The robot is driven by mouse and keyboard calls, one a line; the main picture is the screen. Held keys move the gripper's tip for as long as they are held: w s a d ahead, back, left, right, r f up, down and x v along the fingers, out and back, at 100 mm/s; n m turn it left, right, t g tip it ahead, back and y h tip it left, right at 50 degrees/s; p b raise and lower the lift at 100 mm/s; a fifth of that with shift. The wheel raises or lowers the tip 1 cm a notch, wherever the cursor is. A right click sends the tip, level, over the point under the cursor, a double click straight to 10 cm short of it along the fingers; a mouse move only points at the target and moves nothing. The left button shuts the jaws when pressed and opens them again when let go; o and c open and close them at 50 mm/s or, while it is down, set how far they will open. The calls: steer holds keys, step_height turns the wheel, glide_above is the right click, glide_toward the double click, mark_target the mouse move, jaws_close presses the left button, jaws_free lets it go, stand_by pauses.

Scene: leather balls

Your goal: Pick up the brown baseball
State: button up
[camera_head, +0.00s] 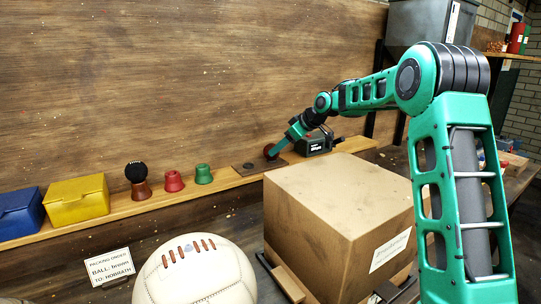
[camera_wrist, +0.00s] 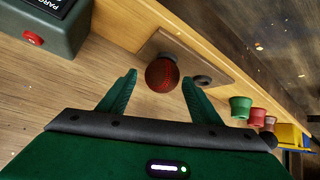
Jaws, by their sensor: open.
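The brown baseball (camera_wrist: 162,74) looks reddish-brown in the wrist view. It rests against a dark round holder on a wooden plate. My gripper (camera_wrist: 160,82) is open, with one green finger to each side of the ball near the tips. I see a gap between each finger and the ball. In the head view the ball (camera_head: 269,150) shows small on the back shelf, at the end of my arm. My gripper (camera_head: 276,150) there partly covers it.
A black ball (camera_head: 135,172) sits on a brown cup, beside red (camera_head: 173,181) and green (camera_head: 203,174) cups. A dark device (camera_head: 316,143) stands just right of the ball. A large cardboard box (camera_head: 345,200) and a big cream ball (camera_head: 195,275) are in front.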

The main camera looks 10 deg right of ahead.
steer(key=x, duration=0.5)
steer(key=shift+a+f, duration=0.15)
steer(key=shift+a, duration=0.25)
steer(key=c, duration=0.8)
